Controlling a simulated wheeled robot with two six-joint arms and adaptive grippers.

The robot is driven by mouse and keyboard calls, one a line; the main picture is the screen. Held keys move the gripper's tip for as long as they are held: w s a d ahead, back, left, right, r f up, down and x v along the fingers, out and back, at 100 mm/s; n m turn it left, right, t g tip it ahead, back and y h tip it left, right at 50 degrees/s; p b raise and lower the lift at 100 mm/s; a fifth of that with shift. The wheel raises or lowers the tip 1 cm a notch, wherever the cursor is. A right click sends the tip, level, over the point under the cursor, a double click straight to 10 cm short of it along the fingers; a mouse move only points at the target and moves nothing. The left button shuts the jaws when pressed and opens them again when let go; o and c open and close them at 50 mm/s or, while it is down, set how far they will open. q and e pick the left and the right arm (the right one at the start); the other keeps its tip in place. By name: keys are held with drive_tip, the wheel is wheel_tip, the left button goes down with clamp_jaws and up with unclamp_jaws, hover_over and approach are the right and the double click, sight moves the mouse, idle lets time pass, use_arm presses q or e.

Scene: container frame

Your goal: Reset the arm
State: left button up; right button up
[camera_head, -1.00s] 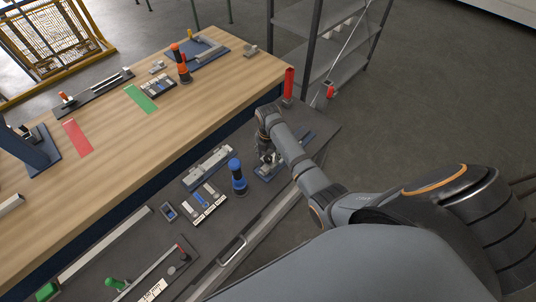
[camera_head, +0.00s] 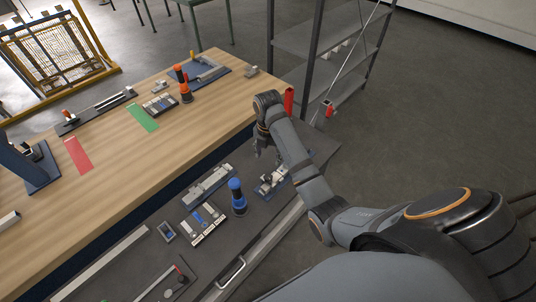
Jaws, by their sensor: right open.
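My right arm reaches in from the right. Its gripper (camera_head: 262,150) hangs near the wooden table's front right corner, over the dark lower bench. The gripper is small in the view; its fingers look apart with nothing between them. A blue fixture with grey metal parts (camera_head: 272,182) lies on the bench just below and in front of the gripper, with a gap between them. My left arm and gripper do not show.
The wooden table (camera_head: 190,130) carries fixtures and an orange-black post (camera_head: 185,92). On the lower bench are a blue knob post (camera_head: 237,195), a block tray (camera_head: 204,224) and a grey rail fixture (camera_head: 209,185). A red cylinder (camera_head: 289,100) stands at the table corner. A metal shelf (camera_head: 340,45) stands behind.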

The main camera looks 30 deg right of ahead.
drive_tip(key=s+f+m+t+h, duration=0.15)
drive_tip(key=s+m+t, duration=0.25)
drive_tip(key=s+m, duration=1.8)
wheel_tip(320, 180, down, 35)
drive_tip(key=d+m+g+b, duration=0.2)
drive_tip(key=m+b, duration=0.1)
drive_tip(key=b, duration=0.5)
drive_tip(key=s+d+f+b, duration=0.1)
drive_tip(key=s+f+b, duration=0.4)
drive_tip(key=s+f, duration=1.4)
drive_tip(key=shift+f+g+y, duration=0.35)
drive_tip(key=shift+f+g, duration=0.05)
drive_tip(key=shift+f, duration=0.35)
